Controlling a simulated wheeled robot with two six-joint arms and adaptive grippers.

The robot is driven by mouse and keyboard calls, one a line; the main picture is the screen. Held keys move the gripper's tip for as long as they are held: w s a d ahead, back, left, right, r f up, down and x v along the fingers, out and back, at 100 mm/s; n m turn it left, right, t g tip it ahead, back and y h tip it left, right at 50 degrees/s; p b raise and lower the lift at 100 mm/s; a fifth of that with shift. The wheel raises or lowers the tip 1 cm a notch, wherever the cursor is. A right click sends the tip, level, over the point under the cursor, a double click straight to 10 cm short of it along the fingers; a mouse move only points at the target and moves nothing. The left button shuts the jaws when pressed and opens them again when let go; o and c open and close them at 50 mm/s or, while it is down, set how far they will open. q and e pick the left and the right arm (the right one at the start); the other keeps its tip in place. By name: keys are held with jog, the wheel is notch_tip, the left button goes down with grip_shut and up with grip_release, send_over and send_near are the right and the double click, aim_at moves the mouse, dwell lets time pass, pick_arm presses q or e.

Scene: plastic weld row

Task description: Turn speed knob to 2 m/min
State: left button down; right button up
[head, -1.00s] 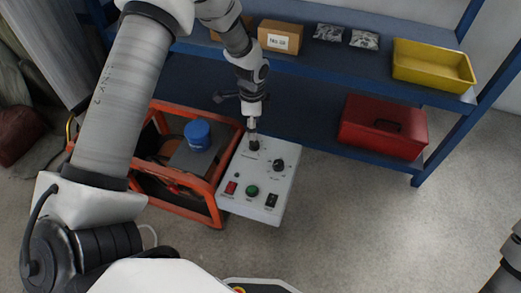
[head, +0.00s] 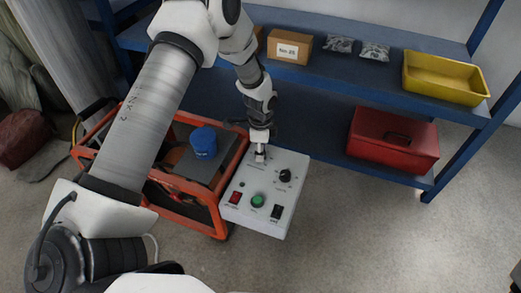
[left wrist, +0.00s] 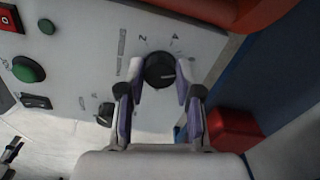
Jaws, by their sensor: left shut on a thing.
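The white control panel (head: 243,208) carries two black knobs, a red switch, a green button (head: 258,200) and a black switch. My left gripper (head: 260,158) reaches down onto the panel's far left knob, which it hides in the head view. In the left wrist view the black speed knob (left wrist: 158,70) sits between the two fingertips of my left gripper (left wrist: 160,84), which are shut on its sides. Small printed numbers and a label lie beside that knob; its pale mark points roughly right. The other knob (head: 285,175) stands free.
An orange frame (head: 222,180) with a blue-capped item (head: 203,142) stands left of the panel. Behind is a blue shelf (head: 330,75) with a cardboard box (head: 289,46), a yellow bin (head: 445,77) and a red toolbox (head: 393,138).

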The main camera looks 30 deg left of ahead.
pick_arm(q)
jog(key=shift+r+n+p, duration=0.2)
jog(key=shift+n+p, duration=0.4)
jog(key=shift+p, duration=0.45)
jog(key=n+p, duration=0.6)
jog(key=shift+s, duration=0.1)
jog(key=n+p, duration=0.8)
jog(key=n, duration=0.2)
jog(key=shift+n, duration=0.4)
jog(key=shift+f+n+p, duration=0.2)
jog(key=shift+n+p, duration=0.9)
jog(key=shift+n, duration=0.9)
jog(key=shift+d, duration=0.1)
